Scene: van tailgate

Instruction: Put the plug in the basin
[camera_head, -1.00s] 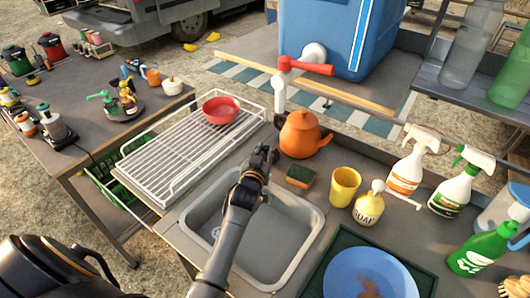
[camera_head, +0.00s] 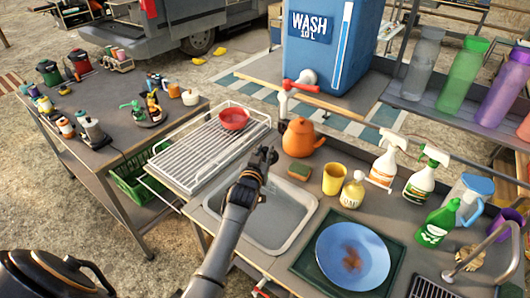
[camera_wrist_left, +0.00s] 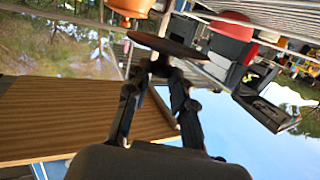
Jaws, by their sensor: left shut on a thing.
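My left gripper (camera_head: 264,158) is above the back edge of the grey sink basin (camera_head: 280,215). In the left wrist view its fingers (camera_wrist_left: 160,66) close together on a flat, dark brown disc, which looks like the plug (camera_wrist_left: 172,47). In the head view the plug is too small and dark to make out clearly at the fingertips. My left arm crosses over the left part of the basin and hides some of its floor. No drain hole shows now. My right gripper is in neither view.
An orange kettle (camera_head: 299,138) and a sponge (camera_head: 301,171) stand behind the basin. A white dish rack (camera_head: 190,160) with a red bowl (camera_head: 234,118) is at left. A yellow cup (camera_head: 333,179), soap bottle (camera_head: 352,191) and blue plate (camera_head: 352,256) are at right.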

